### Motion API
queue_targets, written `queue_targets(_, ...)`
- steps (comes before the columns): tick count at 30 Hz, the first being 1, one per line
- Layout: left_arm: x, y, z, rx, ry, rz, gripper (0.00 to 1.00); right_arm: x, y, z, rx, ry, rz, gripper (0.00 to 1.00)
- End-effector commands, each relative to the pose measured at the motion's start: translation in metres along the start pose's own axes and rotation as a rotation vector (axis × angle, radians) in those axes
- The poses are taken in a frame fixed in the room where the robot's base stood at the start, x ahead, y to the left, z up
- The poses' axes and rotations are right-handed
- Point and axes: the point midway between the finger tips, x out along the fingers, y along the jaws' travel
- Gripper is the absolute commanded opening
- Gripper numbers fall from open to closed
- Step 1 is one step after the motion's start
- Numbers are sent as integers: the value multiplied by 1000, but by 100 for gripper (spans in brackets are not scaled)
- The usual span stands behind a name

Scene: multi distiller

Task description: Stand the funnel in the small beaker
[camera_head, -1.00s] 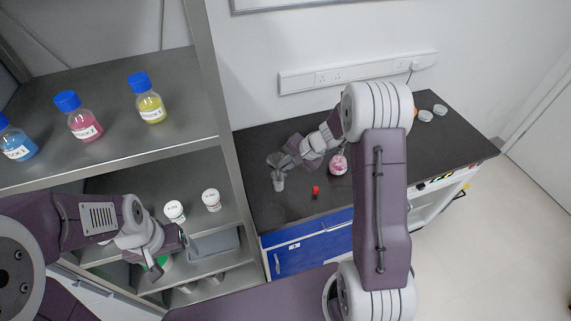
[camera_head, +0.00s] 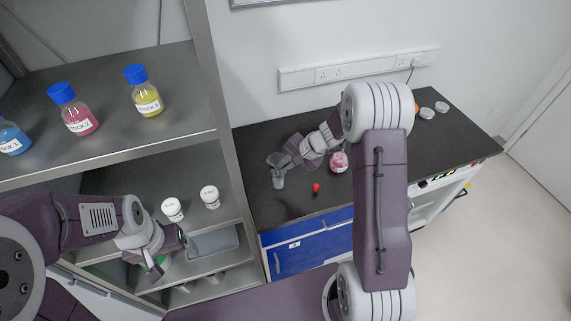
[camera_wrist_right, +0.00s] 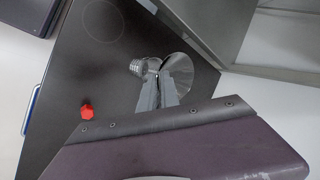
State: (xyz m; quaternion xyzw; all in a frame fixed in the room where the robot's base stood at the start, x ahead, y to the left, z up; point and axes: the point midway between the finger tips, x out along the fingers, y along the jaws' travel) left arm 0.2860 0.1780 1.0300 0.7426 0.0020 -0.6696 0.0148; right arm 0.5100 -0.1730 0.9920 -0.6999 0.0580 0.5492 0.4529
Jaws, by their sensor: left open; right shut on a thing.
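The clear grey funnel (camera_head: 274,159) is in my right gripper (camera_head: 284,159) above the dark bench. In the right wrist view the funnel's wide cone (camera_wrist_right: 181,74) lies at the shut fingertips (camera_wrist_right: 155,70). The small beaker (camera_head: 278,181), with dark graduation marks, is directly below the funnel in the head view. It also shows beside the cone in the right wrist view (camera_wrist_right: 137,67). Whether the funnel's stem is inside the beaker is hidden. My left gripper (camera_head: 167,258) is open and empty in front of the lower shelves at the left.
A red stopper (camera_head: 316,188) lies on the bench (camera_head: 350,190) near its front edge. A pink-filled flask (camera_head: 338,162) stands just right of my right gripper. A metal shelf (camera_head: 120,150) at the left holds capped bottles and white jars. The bench's left front corner is clear.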

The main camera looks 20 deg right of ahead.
Motion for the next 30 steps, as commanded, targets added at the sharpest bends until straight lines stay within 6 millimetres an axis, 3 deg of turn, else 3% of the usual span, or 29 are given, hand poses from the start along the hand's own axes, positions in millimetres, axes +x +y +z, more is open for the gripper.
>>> queue_targets(30,21,0,2,0,0,0,82,15,11,0,-1,0,0,0)
